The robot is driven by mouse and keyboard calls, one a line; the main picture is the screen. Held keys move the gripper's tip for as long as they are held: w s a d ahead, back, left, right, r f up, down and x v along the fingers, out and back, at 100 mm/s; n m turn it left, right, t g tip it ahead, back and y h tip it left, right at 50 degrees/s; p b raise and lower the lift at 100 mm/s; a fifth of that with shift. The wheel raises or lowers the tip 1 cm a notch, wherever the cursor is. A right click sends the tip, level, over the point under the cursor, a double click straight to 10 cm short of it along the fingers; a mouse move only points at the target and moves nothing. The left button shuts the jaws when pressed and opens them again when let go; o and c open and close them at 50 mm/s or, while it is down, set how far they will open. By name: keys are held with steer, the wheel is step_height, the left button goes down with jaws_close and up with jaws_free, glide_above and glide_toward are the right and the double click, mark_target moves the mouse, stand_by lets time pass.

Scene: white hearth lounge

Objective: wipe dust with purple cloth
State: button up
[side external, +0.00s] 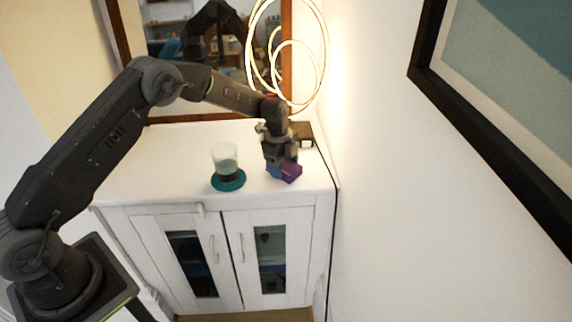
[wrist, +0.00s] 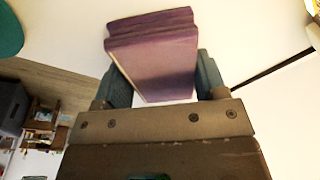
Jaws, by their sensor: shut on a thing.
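My gripper (side external: 281,161) is at the right end of the white cabinet top in the side external view, pointing down. It is shut on the purple cloth (side external: 291,172), which looks like a thick folded block. In the wrist view the cloth (wrist: 155,60) sits between the two fingers of my gripper (wrist: 157,82). The cloth is at or just above the cabinet top; I cannot tell whether it touches. No dust can be made out on the white surface.
A pale cup-like item (side external: 224,157) stands on a teal round base (side external: 229,181) left of my gripper. A lit ring lamp (side external: 287,60) with a dark base stands behind, near the right wall. A framed mirror (side external: 165,30) is at the back. The cabinet top (side external: 150,165) is clear at left.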

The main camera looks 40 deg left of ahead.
steer(key=shift+s+a, duration=0.85)
steer(key=shift+r, duration=4.05)
